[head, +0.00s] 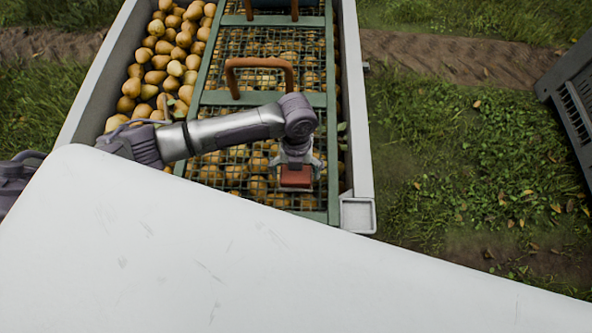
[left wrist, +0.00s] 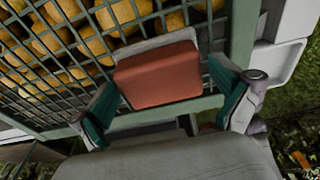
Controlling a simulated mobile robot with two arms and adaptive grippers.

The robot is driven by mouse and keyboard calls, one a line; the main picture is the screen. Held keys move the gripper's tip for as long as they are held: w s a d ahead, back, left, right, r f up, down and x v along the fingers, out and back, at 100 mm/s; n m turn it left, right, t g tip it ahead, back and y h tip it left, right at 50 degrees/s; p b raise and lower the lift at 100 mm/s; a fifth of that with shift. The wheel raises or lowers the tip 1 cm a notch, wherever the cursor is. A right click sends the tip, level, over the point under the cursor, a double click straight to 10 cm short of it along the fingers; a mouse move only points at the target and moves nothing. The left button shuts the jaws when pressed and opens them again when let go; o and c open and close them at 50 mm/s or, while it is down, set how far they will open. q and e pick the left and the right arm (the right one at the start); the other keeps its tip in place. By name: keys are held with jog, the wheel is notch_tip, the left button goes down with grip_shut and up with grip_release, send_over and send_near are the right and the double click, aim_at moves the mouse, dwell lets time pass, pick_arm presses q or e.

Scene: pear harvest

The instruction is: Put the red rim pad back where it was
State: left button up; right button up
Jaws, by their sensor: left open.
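The red rim pad (head: 296,176) is a small red block with a pale grey edge behind it. It shows over the green mesh cover near the front right of the pear bin, and also in the left wrist view (left wrist: 158,75). My left gripper (head: 297,165) is right above the pad. In the left wrist view its two fingers (left wrist: 168,92) are spread, one on each side of the pad, with gaps between. I cannot tell whether the pad rests on the mesh. My right gripper is not in view.
The pale-walled bin (head: 354,100) holds many pears under the green-framed mesh cover (head: 325,215). A brown handle (head: 260,63) rises from the cover. A small pale square tray (head: 358,215) sits at the bin's corner. A dark crate (head: 572,105) stands on the grass at right.

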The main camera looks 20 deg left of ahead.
pick_arm(q)
notch_tip(320, 180, up, 12)
jog(key=w, duration=0.1)
jog(key=shift+w+a+p, duration=0.25)
jog(key=shift+w+p, duration=0.05)
jog(key=shift+w, duration=0.05)
